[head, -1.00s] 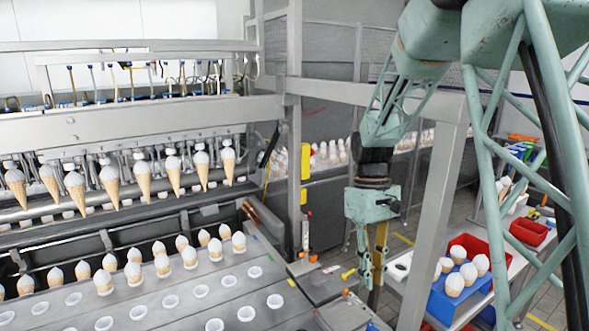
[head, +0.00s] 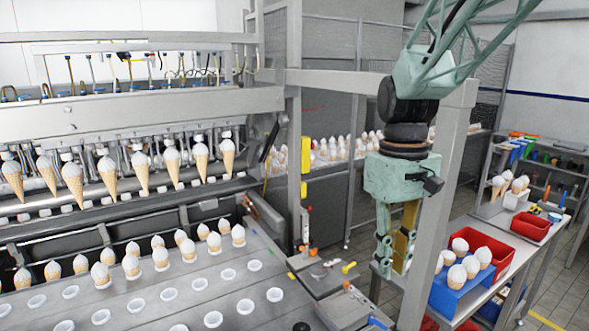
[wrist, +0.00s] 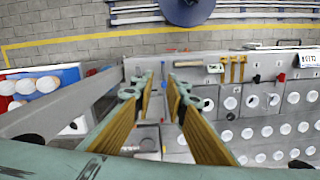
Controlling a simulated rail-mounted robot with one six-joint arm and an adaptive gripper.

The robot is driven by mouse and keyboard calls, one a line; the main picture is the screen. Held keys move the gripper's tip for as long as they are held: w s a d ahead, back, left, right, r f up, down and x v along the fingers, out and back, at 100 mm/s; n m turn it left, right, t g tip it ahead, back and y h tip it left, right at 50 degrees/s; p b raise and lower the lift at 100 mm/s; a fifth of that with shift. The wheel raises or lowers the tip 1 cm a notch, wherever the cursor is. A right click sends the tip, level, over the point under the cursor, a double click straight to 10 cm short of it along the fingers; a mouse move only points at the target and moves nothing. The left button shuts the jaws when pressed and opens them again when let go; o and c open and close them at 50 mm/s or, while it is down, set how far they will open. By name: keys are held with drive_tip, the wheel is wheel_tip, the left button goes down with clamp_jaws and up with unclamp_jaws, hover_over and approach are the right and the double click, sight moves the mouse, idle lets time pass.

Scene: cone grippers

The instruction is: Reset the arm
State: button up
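My arm comes in from the top right of the head view and hangs down in front of a grey post. My gripper (head: 397,272) points downward at its end, with green and yellow fingers. It is in the air, left of the blue tray (head: 447,298) in the picture. In the wrist view my gripper (wrist: 164,78) shows two fingers apart, with nothing held between them. Grey machine surface with round holders is visible past the fingertips.
Waffle cones with white tops (head: 141,173) hang in a row on the machine at left. More cones stand on the holed plate (head: 225,305). A grey post (head: 452,165) stands close behind my arm. A red bin (head: 530,228) and shelves are at right.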

drive_tip(key=s+m+t+b, duration=0.3)
drive_tip(key=s+t+b, duration=0.2)
drive_tip(key=s, duration=2.2)
drive_tip(key=shift+d+r+m+b, duration=0.2)
drive_tip(key=shift+r+m+b, duration=0.2)
drive_tip(key=shift+b, duration=0.75)
